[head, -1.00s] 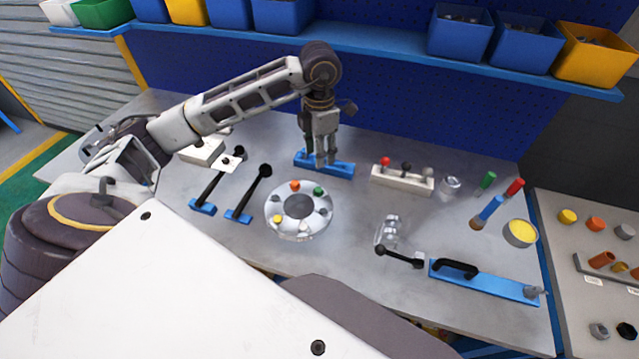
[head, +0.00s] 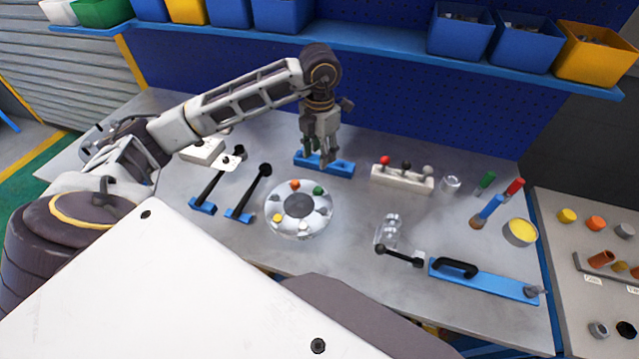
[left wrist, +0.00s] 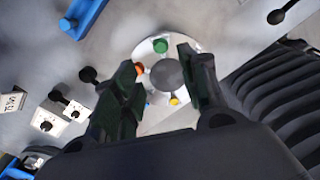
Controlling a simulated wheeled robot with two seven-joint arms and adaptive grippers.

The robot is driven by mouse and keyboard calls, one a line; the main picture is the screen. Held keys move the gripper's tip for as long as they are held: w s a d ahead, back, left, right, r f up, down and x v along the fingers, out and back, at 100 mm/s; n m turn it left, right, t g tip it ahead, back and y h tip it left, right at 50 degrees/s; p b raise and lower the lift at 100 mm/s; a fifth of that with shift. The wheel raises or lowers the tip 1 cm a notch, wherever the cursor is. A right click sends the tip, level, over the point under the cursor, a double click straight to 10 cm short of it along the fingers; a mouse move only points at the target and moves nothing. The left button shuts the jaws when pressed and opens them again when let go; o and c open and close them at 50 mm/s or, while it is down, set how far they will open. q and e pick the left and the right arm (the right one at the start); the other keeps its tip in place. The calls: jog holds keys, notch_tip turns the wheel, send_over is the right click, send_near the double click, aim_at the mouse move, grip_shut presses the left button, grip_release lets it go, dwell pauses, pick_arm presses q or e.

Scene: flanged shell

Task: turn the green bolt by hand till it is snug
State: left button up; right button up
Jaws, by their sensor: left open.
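The flanged shell (head: 299,229) is a round silvery ring with a dark centre, standing on the grey bench. Coloured bolts sit around its rim. The green bolt (head: 318,190) is at the upper right of the ring in the head view, beside an orange bolt (head: 294,185). In the left wrist view the green bolt (left wrist: 160,46) shows between and beyond the fingers. My left gripper (head: 323,160) is open and empty, above the bench behind the shell, apart from the green bolt. My right gripper is not in view.
A blue bar (head: 340,168) lies behind the shell, near my left gripper. Two black levers (head: 262,172) stand left of the shell. A white block with coloured knobs (head: 402,180), a clear jar (head: 389,230) and a blue handled plate (head: 490,282) are to the right.

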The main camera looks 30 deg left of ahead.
aim_at(319, 188)
pick_arm(q)
jog(key=shift+f+p, duration=0.85)
jog(key=shift+f, duration=5.8)
jog(key=shift+c, duration=0.3)
grip_shut()
